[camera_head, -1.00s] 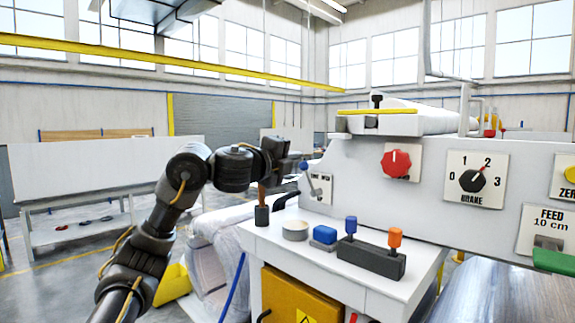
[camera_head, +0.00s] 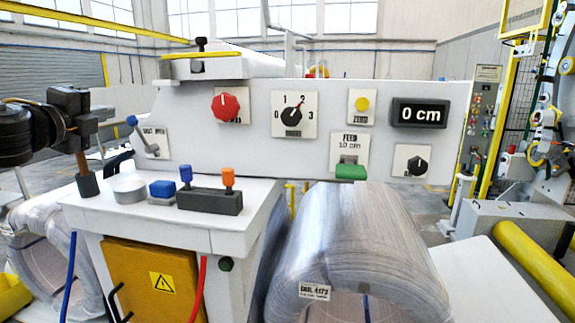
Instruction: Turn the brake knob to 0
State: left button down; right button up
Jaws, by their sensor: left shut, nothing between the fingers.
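The brake knob (camera_head: 292,113) is a black round knob on a white plate marked 0 to 3, on the machine's pale front panel. Its white pointer is turned up and right, at about the 2. My left gripper (camera_head: 98,107) is at the left of the view, shut and empty. It is well left of the brake knob, apart from it, above the left end of the white table. A brown upright stick in a dark base (camera_head: 87,184) shows just below the gripper, which hides its top. My right gripper is not in view.
A red knob (camera_head: 225,105) and a blue-tipped lever (camera_head: 140,135) are left of the brake knob. A wrapped coil (camera_head: 365,240) bulges below the panel.

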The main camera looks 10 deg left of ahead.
aim_at(291, 116)
jog(key=k, duration=0.95)
